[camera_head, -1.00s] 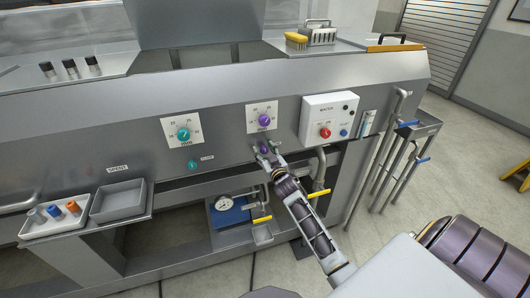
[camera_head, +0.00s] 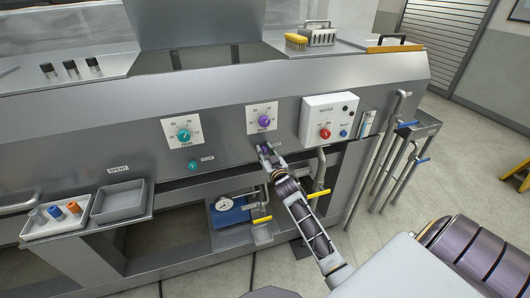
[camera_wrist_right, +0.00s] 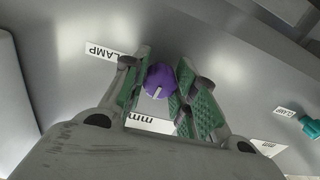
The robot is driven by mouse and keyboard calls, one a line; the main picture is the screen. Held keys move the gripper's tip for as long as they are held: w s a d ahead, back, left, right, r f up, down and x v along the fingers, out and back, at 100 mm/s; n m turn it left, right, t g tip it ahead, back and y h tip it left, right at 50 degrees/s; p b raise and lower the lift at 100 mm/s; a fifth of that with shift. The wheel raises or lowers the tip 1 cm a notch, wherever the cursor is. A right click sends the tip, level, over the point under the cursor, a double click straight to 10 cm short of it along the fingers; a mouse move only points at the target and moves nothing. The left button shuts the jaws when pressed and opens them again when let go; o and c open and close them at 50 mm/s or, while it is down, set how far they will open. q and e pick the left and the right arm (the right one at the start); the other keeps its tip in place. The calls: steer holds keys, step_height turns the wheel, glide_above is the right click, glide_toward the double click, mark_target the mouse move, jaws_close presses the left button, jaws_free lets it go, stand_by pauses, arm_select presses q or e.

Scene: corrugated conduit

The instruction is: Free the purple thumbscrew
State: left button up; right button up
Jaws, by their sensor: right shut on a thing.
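The purple thumbscrew (camera_wrist_right: 160,81) sits on the grey machine front, below the purple dial (camera_head: 264,121). In the head view it shows only as a small purple spot (camera_head: 265,149) at the fingertips. My right gripper (camera_head: 264,151) reaches up to it from the lower right. In the right wrist view the green-padded fingers of my right gripper (camera_wrist_right: 160,90) are shut on the purple thumbscrew, one on each side. A pale mark shows on its face. My left gripper is not in view.
A teal dial (camera_head: 183,135) and teal thumbscrew (camera_head: 192,165) sit to the left on the panel. The white motor box (camera_head: 329,118) is to the right. A grey bin (camera_head: 119,203) under the SPENT label and a white tray (camera_head: 58,226) stand at the left.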

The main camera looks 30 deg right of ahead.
steer(key=m+p, duration=0.2)
steer(key=m, duration=0.3)
steer(key=m+p, duration=0.2)
steer(key=m, duration=0.1)
steer(key=shift+m, duration=0.3)
steer(key=m, duration=0.3)
steer(key=shift+m+p, duration=0.3)
steer(key=shift+m, duration=0.1)
steer(key=m, duration=0.5)
steer(key=shift+h, duration=0.3)
steer(key=o, duration=1.1)
steer(key=shift+c, duration=0.2)
